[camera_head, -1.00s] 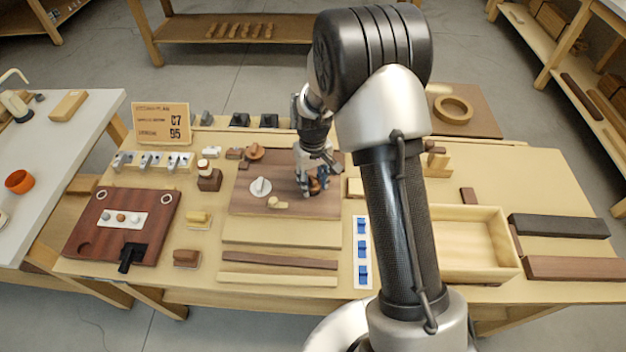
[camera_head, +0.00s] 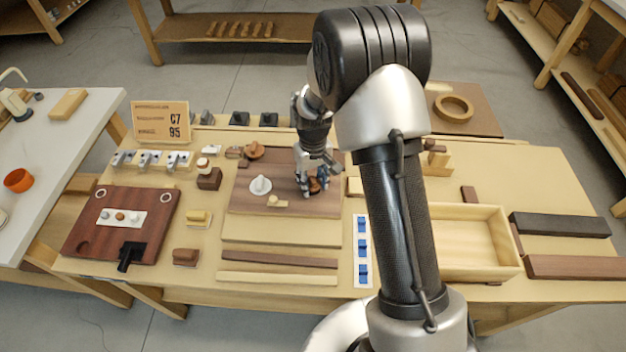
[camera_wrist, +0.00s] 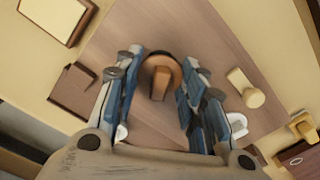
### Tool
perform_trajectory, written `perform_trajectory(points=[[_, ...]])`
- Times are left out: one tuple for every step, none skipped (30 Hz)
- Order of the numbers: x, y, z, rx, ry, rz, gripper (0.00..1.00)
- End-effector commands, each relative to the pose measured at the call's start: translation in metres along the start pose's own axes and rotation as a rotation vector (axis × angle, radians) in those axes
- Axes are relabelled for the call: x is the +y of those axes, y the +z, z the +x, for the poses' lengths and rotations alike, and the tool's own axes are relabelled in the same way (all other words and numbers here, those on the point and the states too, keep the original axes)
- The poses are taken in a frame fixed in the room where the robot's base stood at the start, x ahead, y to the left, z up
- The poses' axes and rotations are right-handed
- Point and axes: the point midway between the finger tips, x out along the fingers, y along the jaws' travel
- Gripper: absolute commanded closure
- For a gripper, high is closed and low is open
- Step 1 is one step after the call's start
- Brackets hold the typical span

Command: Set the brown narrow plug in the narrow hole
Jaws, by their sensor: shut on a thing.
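The brown plug (camera_wrist: 161,82) has a round dark brown base and a lighter tan grip bar on top. It is on the brown board (camera_head: 240,205); in the head view it is mostly hidden by my fingers. My gripper (camera_wrist: 158,92) points down with one finger on each side of the plug, shut on it. It also shows in the head view (camera_head: 312,188), over the right part of the board. I cannot tell which opening is the narrow hole.
A white round piece (camera_head: 260,186) and a cream peg (camera_head: 278,202) are on the same board, left of my gripper. A brown round piece (camera_head: 254,151) is at its back edge. A red-brown panel (camera_head: 85,240) lies far left; an empty wooden tray (camera_head: 470,245) is right.

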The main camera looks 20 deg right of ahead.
Motion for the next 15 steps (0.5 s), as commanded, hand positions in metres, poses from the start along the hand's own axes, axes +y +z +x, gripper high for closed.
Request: perform_trajectory(points=[[0.0000,0.0000,0.0010,0.000,0.000,0.000,0.75],[0.0000,-0.0001,0.0014,0.000,0.000,0.000,0.75],[0.0000,0.0000,0.0019,0.000,0.000,0.000,0.75],[0.0000,-0.0001,0.0022,0.000,0.000,0.000,0.75],[0.0000,-0.0001,0.0026,0.000,0.000,0.000,0.75],[0.0000,-0.0001,0.0030,0.000,0.000,0.000,0.75],[0.0000,-0.0001,0.0034,0.000,0.000,0.000,0.75],[0.0000,-0.0001,0.0038,0.000,0.000,0.000,0.75],[0.0000,-0.0001,0.0043,0.000,0.000,0.000,0.75],[0.0000,-0.0001,0.0046,0.000,0.000,0.000,0.75],[0.0000,-0.0001,0.0050,0.000,0.000,0.000,0.75],[0.0000,-0.0001,0.0054,0.000,0.000,0.000,0.75],[0.0000,-0.0001,0.0058,0.000,0.000,0.000,0.75],[0.0000,-0.0001,0.0062,0.000,0.000,0.000,0.75],[0.0000,-0.0001,0.0066,0.000,0.000,0.000,0.75]])
